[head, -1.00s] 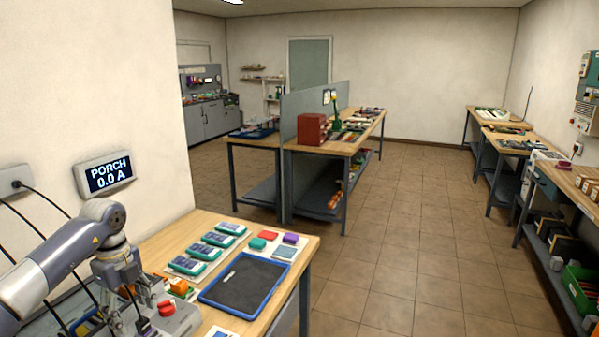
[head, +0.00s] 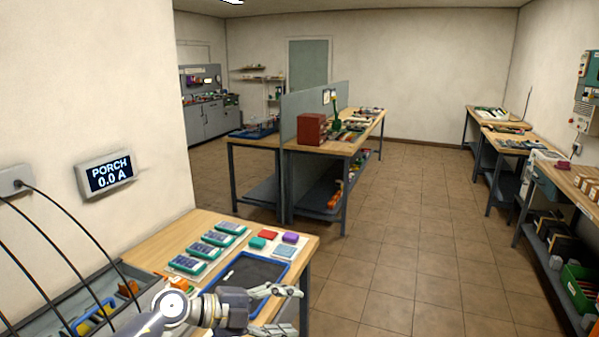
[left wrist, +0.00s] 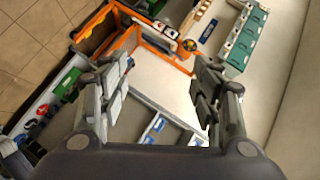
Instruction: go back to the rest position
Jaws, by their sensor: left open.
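My left gripper (head: 286,309) is at the bottom of the head view, fingers spread and pointing right. It appears in front of the near part of a dark tray with a blue rim (head: 285,285) and hides part of it. Nothing shows between the fingers. The left wrist view shows the same gripper (left wrist: 160,82) with its two fingers wide apart and empty, with an orange-edged box (left wrist: 150,42) beyond them. My right gripper is in neither view.
A wall display (head: 107,174) reads PORCH 0.0 A. Black cables (head: 75,225) hang at left. The tiled floor (head: 420,250) is clear.

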